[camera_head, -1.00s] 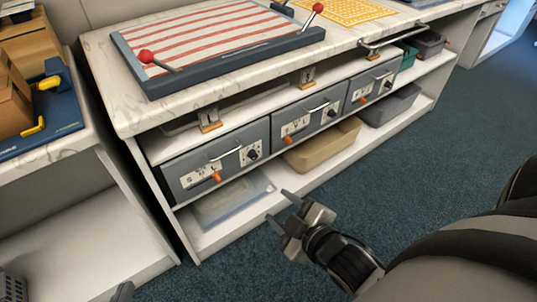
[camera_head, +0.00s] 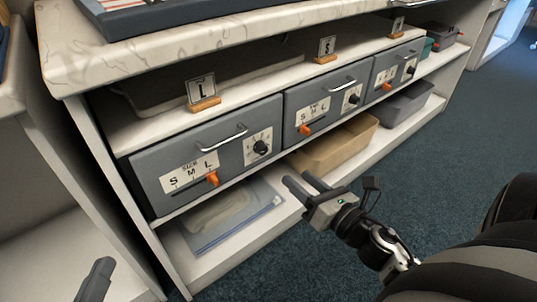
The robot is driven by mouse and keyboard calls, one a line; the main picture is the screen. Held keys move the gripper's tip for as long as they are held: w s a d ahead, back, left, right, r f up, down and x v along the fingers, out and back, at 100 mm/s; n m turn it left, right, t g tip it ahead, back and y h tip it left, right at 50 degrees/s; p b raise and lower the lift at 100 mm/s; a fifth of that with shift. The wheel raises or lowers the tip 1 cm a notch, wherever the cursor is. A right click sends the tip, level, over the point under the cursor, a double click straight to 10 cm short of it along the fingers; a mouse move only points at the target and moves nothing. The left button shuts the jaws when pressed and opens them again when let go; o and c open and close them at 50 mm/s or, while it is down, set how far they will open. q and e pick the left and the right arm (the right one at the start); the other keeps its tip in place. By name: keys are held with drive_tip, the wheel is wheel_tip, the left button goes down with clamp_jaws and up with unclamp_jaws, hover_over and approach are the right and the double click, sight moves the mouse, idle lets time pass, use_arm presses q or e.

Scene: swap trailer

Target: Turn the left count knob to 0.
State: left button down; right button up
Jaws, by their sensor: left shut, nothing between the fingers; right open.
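The left count knob (camera_head: 260,147) is a small black knob on a white dial plate, on the front of the left grey drawer (camera_head: 150,185). The dial's marks are too small to read, so its setting cannot be told. My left gripper (camera_head: 97,278) shows only as a dark tip at the bottom left edge, shut and empty, well below and left of the knob. My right gripper (camera_head: 297,184) is open and empty, in front of the lower shelf, below and right of the knob and apart from it.
The left drawer also has a metal handle (camera_head: 222,138) and an orange size slider (camera_head: 213,180) near L. Two similar drawers stand to the right. A tan bin (camera_head: 335,146) and a clear flat box (camera_head: 225,220) lie below. Blue carpet (camera_head: 440,170) is clear.

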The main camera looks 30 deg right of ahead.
sight(265, 150)
drive_tip(key=w, duration=1.1)
drive_tip(key=shift+w+a, duration=0.2)
drive_tip(key=shift+a, duration=0.2)
drive_tip(key=c, duration=1)
